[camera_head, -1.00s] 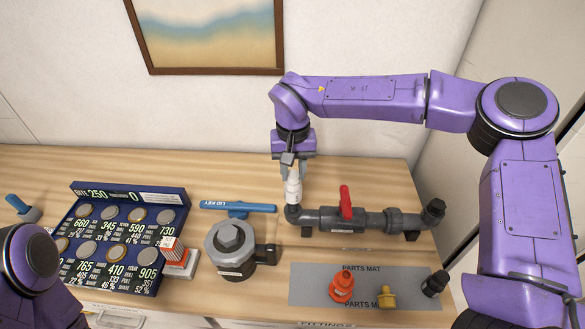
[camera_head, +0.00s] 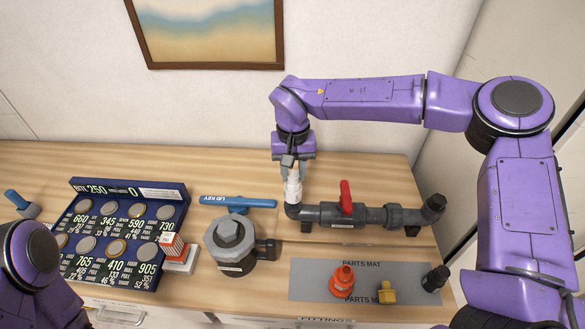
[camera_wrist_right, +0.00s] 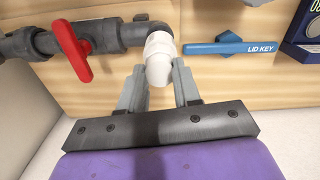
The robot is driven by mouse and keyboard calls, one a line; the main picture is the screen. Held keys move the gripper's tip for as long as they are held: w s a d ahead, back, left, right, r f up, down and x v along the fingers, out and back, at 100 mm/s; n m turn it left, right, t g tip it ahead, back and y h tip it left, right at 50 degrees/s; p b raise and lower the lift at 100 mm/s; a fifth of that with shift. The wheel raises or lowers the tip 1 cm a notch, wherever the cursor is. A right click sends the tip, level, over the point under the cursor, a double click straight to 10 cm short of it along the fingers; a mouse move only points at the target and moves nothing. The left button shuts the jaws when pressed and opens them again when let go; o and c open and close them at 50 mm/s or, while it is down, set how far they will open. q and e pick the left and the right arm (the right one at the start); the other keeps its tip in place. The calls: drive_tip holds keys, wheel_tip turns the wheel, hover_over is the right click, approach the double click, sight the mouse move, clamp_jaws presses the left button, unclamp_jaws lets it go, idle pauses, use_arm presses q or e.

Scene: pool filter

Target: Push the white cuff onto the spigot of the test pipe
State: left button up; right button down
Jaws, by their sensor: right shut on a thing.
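The white cuff (camera_head: 293,190) stands upright over the left, upturned end of the dark grey test pipe (camera_head: 325,214), which has a red valve handle (camera_head: 346,198). My right gripper (camera_head: 292,174) points down and is shut on the cuff from above. In the right wrist view the cuff (camera_wrist_right: 159,58) sits between the two grey fingers, against the end of the pipe (camera_wrist_right: 110,38). The spigot is hidden by the cuff, and I cannot tell how deep it goes in. My left gripper is out of view; only a purple part of that arm shows at the lower left.
A blue lid key (camera_head: 237,203) and a grey round housing (camera_head: 230,245) lie left of the pipe. A grey parts mat (camera_head: 310,283) holds an orange fitting (camera_head: 342,280), a yellow one (camera_head: 387,292) and a black one (camera_head: 435,278). A coin board (camera_head: 118,230) stands further left.

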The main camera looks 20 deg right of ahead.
drive_tip(key=shift+f+b, duration=0.4)
drive_tip(key=shift+f, duration=1.1)
drive_tip(key=c, duration=0.7)
unclamp_jaws()
drive_tip(key=shift+r, duration=0.1)
wheel_tip(320, 180, up, 3)
drive_tip(key=shift+f+p, duration=0.15)
drive_tip(key=shift+p, duration=0.85)
drive_tip(key=shift+r, duration=1.1)
